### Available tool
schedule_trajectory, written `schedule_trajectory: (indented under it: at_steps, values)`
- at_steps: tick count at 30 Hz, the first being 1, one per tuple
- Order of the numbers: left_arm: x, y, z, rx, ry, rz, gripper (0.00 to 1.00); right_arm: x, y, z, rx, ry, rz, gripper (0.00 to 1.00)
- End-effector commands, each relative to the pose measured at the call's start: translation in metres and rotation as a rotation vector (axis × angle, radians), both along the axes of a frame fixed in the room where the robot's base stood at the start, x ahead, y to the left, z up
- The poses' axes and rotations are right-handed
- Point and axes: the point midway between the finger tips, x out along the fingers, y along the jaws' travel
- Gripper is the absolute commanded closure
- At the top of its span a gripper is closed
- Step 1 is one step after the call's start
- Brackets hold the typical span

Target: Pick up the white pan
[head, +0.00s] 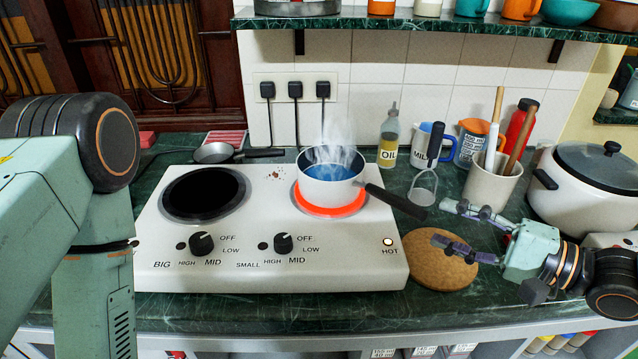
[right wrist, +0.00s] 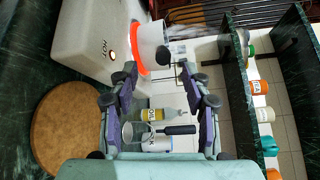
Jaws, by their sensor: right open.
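The white pan (head: 333,190) sits on the glowing orange right burner (head: 330,211) of the white stove, with steaming blue liquid inside. Its black handle (head: 397,202) points right and toward the front. My right gripper (head: 441,222) is open and empty, just right of the handle's end, with its fingers pointing left toward the pan. In the right wrist view the pan (right wrist: 151,42) is ahead of the open fingers (right wrist: 158,72), and the handle is seen nearly end-on beyond the fingertips. My left arm shows at the left of the head view; its gripper is out of frame.
A round cork mat (head: 440,262) lies below the right gripper. The left burner (head: 204,193) is dark and empty; the stove light reads HOT.

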Motion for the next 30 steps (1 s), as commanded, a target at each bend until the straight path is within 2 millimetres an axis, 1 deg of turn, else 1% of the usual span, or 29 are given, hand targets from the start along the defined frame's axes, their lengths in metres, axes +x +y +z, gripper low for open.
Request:
schedule_trajectory:
  at_steps: [1,6,14,24,30]
  values:
    - [0.000,0.000,-0.006,0.000,0.000,0.000,0.46,0.001,0.001,-0.003,0.000,-0.001,0.001,0.52]
    - [0.000,0.000,-0.019,0.000,0.000,-0.001,0.46,0.007,0.008,-0.004,0.000,-0.001,-0.001,0.52]
    - [0.000,0.000,-0.026,0.000,0.000,-0.001,0.46,0.013,0.017,-0.003,-0.002,-0.002,-0.002,0.52]
    - [0.000,0.000,-0.048,0.000,0.000,-0.001,0.46,0.027,0.044,-0.002,-0.005,0.000,0.002,0.52]
    - [0.000,0.000,-0.056,0.000,0.000,0.000,0.46,0.036,0.058,-0.002,-0.005,0.000,0.001,0.52]
